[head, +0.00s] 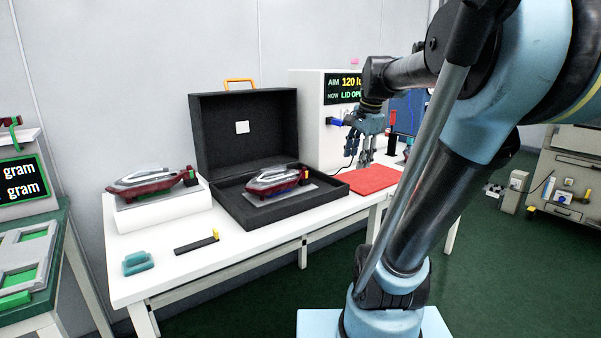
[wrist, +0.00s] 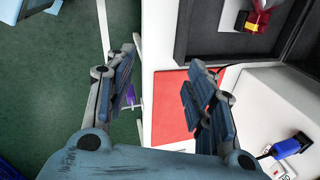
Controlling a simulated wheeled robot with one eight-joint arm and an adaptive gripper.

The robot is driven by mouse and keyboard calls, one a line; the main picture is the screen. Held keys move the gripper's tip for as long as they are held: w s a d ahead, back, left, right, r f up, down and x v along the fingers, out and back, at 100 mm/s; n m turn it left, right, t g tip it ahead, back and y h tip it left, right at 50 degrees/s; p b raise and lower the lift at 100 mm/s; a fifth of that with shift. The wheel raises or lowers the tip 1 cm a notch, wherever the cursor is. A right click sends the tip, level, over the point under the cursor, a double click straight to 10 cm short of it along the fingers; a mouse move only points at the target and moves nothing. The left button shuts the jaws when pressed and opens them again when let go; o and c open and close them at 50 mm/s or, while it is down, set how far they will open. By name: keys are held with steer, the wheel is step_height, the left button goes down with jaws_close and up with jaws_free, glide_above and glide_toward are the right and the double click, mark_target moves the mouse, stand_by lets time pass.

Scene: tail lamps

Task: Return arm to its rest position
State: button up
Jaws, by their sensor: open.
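My arm reaches over the right part of the white table. My gripper (head: 366,161) is open and points down above the red mat (head: 372,180). In the wrist view the two fingers of my gripper (wrist: 165,70) are spread apart with nothing between them. The red mat (wrist: 170,112) shows bare below them. One tail lamp (head: 273,181) lies in the open black case (head: 245,215), left of my gripper. Another tail lamp (head: 150,184) rests on a white block at the table's left.
A blue plug (wrist: 286,147) is close to the right finger in the wrist view. The case lid (head: 240,130) stands upright. A teal block (head: 138,262) lies at the table's front left.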

steer(key=s+d+f+n+h, duration=0.1)
steer(key=s+f+n, duration=1.2)
steer(key=s+f, duration=0.5)
step_height(320, 180, down, 3)
steer(key=shift+s+f+g, duration=0.15)
steer(key=shift+g, duration=0.15)
